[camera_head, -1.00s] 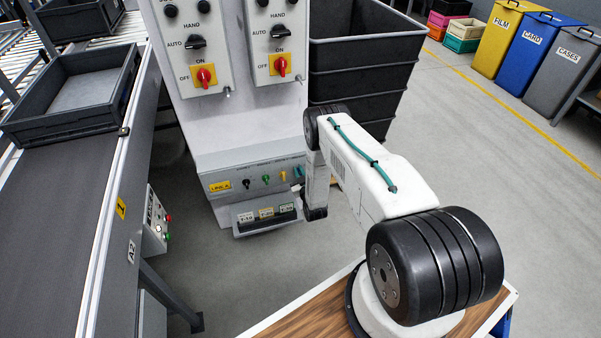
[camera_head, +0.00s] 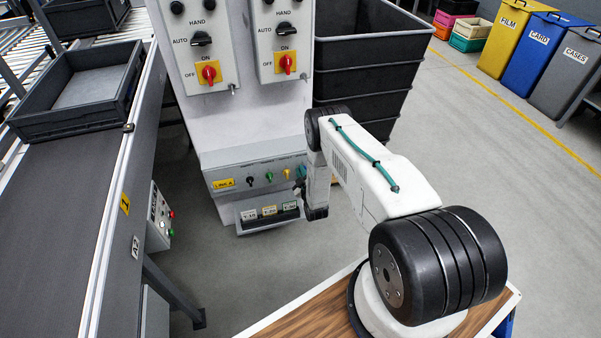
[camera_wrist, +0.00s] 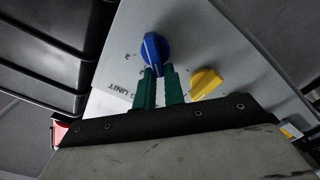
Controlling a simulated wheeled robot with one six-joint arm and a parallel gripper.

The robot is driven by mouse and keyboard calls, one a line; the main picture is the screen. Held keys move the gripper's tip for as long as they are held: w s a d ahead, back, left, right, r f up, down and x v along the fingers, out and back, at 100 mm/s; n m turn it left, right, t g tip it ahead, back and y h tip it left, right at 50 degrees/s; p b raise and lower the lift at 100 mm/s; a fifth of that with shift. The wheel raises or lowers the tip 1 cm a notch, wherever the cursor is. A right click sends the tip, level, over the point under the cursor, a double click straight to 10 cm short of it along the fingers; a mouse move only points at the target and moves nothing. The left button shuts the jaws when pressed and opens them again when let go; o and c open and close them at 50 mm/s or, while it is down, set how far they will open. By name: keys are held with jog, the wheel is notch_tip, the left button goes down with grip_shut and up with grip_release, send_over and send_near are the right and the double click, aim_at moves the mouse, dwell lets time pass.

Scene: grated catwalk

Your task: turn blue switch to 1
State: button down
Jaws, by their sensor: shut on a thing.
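The blue switch (camera_wrist: 152,48) is a round knob with a raised grip bar on a pale grey panel, in the upper middle of the wrist view. The bar runs nearly up and down in that view, its lower end towards my fingers. My gripper (camera_wrist: 159,72) has two green fingers at the lower end of the bar, shut on it. In the head view my arm mostly hides the gripper and the right end of the switch row.
A yellow switch (camera_wrist: 206,83) sits close to the right of my fingers. In the head view, black (camera_head: 250,181) and green (camera_head: 269,176) switches share the row. A dark bin (camera_head: 365,60) stands behind my arm. A conveyor (camera_head: 75,190) runs along the left.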

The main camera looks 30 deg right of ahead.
jog(key=shift+s+d+f, duration=0.25)
jog(key=shift+s+f, duration=0.1)
jog(key=shift+s, duration=0.05)
jog(key=c, duration=1.5)
grip_release()
jog(key=shift+d, duration=0.15)
jog(key=v, duration=0.7)
jog(key=shift+s+a+r, duration=0.15)
jog(key=shift+s+a, duration=0.15)
